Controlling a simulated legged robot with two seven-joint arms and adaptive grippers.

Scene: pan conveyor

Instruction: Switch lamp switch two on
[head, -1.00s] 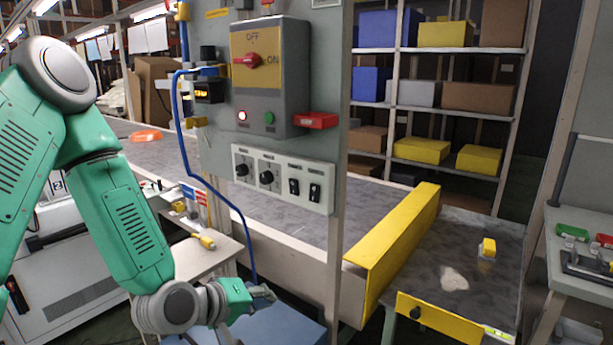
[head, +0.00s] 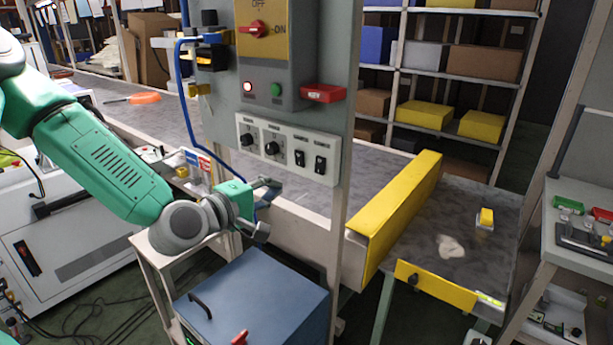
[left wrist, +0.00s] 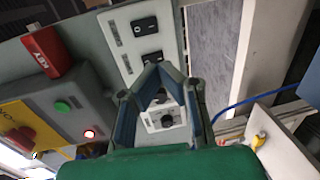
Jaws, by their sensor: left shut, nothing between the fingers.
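The white switch panel (head: 288,134) sits low on the grey cabinet post, with two round knobs at its left and two black rocker switches at its right. The left rocker (head: 299,157) and the right rocker (head: 320,164) show side by side; their on or off state is too small to tell. My left gripper (head: 268,208) is below and left of the panel, apart from it, shut and empty. In the left wrist view the gripper's fingers (left wrist: 163,90) point toward the panel (left wrist: 118,40), with a knob (left wrist: 167,120) between the finger links and a rocker (left wrist: 145,25) above. My right gripper is out of view.
Above the panel are a red rotary switch (head: 258,29), a lit red lamp (head: 247,86), a green button (head: 276,90) and a protruding red block (head: 322,93). A blue cable (head: 187,100) hangs left of the panel. A blue box (head: 250,295) stands below.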

